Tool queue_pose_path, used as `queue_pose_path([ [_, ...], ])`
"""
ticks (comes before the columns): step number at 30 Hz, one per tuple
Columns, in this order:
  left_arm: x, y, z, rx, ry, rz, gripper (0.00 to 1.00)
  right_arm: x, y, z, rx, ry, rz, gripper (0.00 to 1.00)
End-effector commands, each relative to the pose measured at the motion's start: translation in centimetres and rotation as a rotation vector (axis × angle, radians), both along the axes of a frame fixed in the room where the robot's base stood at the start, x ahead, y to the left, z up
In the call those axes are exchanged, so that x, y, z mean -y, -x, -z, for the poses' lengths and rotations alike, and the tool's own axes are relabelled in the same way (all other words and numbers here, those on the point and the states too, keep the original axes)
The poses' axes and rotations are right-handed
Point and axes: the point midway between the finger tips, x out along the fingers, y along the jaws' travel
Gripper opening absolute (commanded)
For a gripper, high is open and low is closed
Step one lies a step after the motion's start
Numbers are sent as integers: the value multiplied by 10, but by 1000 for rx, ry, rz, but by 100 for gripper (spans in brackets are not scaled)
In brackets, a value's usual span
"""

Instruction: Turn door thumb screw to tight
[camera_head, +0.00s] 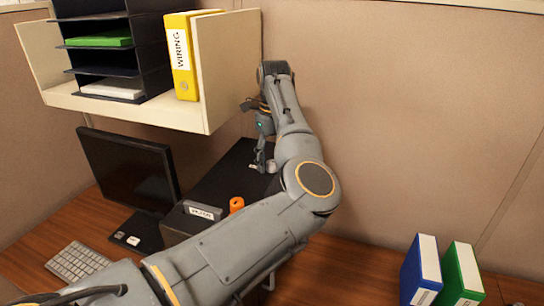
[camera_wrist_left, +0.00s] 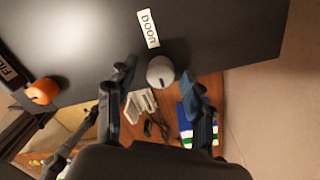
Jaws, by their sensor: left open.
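The door thumb screw is a rounded light-grey knob (camera_wrist_left: 160,71) beside a white DOOR label (camera_wrist_left: 148,28) on a dark box (camera_wrist_left: 220,40). In the left wrist view the knob lies between the fingertips of my open left gripper (camera_wrist_left: 158,82), with a gap visible on each side. I cannot tell its turn angle. In the head view my left gripper (camera_head: 263,158) points down at the far part of the dark box (camera_head: 222,178), and the knob cannot be made out clearly there. My right gripper is not in view.
An orange knob (camera_head: 237,204) is on the box's nearer part, by a white label (camera_head: 202,211). A shelf (camera_head: 225,70) with a yellow binder (camera_head: 183,60) hangs above. A monitor (camera_head: 128,170) stands left. Blue (camera_head: 421,270) and green (camera_head: 461,275) binders stand right.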

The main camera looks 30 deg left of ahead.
Motion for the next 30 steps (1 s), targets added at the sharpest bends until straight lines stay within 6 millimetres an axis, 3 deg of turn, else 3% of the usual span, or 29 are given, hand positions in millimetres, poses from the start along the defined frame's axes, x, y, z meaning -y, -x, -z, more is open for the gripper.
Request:
queue_pose_path([
  [7, 0, 0, 1, 1, 0, 0, 52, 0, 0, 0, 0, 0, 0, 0],
  [15, 0, 0, 1, 1, 0, 0, 0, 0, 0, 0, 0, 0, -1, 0],
  [30, 1, -1, 2, 3, 1, 134, 0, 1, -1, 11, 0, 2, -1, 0],
])
